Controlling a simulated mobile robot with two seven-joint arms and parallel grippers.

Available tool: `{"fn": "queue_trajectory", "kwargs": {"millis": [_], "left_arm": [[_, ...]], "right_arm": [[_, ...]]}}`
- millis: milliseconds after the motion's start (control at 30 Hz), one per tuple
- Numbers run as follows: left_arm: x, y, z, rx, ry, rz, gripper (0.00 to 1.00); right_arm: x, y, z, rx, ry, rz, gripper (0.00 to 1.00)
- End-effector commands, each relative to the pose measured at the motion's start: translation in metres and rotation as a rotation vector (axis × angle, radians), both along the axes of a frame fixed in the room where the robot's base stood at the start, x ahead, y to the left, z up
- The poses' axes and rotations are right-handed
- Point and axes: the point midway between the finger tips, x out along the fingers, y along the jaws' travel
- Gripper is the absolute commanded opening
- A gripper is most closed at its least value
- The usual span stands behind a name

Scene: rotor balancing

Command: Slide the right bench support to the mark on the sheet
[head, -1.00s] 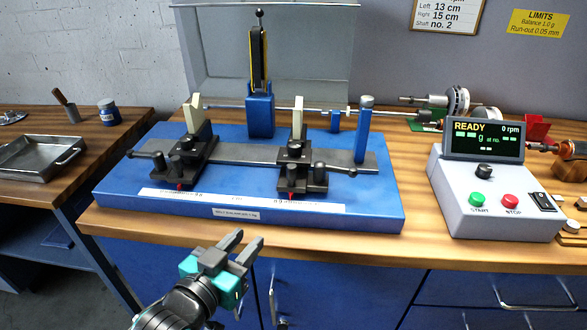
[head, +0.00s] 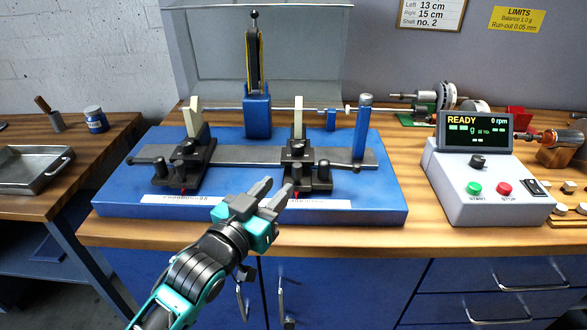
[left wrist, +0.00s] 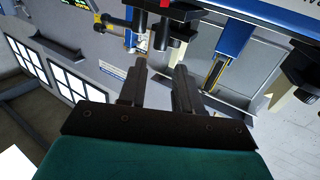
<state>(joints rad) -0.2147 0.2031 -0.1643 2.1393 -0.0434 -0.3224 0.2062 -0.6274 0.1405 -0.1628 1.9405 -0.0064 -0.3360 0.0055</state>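The right bench support (head: 298,165) is a black block with a cream upright plate, a black knob on top and a red pointer at its front. It stands on the grey rail of the blue bench (head: 385,200). My left gripper (head: 276,190) is just in front of and slightly left of this support, fingers apart with nothing between them. In the left wrist view the two fingers (left wrist: 160,85) also show a gap. The sheet (head: 430,12) on the back wall reads left 13 cm, right 15 cm, shaft no. 2. My right gripper is out of view.
The left bench support (head: 185,165) stands farther left on the rail. A white scale strip (head: 175,199) runs along the bench front, partly hidden by my gripper. A control box (head: 485,185) reading READY stands at right. A metal tray (head: 30,172) lies on the left table.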

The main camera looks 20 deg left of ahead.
Motion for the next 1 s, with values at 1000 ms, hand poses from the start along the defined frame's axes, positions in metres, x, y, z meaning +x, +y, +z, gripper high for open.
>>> {"fn": "queue_trajectory", "kwargs": {"millis": [1000], "left_arm": [[0.074,-0.015,0.000,0.000,0.001,0.000,0.20]], "right_arm": [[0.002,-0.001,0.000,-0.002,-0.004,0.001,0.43]]}}
